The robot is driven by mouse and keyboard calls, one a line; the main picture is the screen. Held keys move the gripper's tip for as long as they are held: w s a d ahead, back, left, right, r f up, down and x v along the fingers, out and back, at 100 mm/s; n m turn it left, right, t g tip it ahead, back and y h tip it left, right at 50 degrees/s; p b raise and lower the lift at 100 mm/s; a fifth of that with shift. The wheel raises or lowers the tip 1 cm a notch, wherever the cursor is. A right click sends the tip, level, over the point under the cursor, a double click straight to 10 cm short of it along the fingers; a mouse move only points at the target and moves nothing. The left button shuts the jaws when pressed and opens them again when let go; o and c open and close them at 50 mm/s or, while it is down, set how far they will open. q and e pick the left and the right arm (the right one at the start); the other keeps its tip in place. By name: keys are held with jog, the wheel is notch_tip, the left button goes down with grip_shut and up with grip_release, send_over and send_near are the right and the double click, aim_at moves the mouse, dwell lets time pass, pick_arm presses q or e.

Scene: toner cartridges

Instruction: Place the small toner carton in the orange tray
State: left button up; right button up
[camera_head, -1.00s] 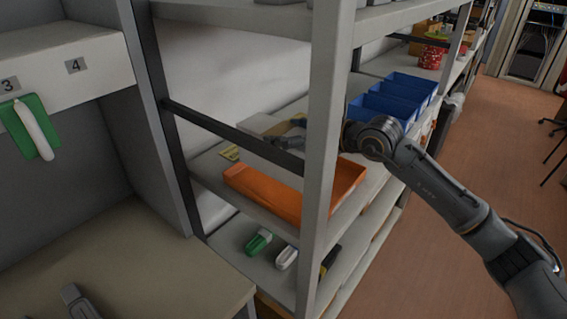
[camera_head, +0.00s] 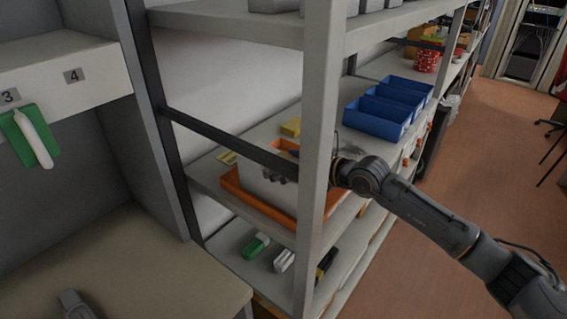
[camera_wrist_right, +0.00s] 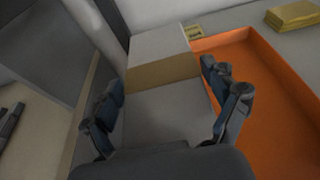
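The small toner carton (camera_head: 262,188) is white with a brown band, which shows in the right wrist view (camera_wrist_right: 160,72). My right gripper (camera_head: 288,172) has a finger on each side of the carton and is shut on it. The orange tray (camera_head: 252,203) stands on the middle shelf; its floor (camera_wrist_right: 268,92) shows right of the carton in the wrist view. The carton is over or inside the tray's left part; its underside is hidden, so contact with the floor cannot be told. My left gripper (camera_head: 75,303) shows only partly at the bottom left, over the desk.
A grey shelf post (camera_head: 318,130) and a dark crossbar (camera_head: 225,135) stand in front of the tray. Green, white and dark items lie on the shelf below.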

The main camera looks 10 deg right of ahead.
jog(key=shift+o, duration=0.2)
jog(key=shift+r, duration=0.1)
jog(key=b+v, duration=0.2)
jog(key=v, duration=1)
dwell(0.3)
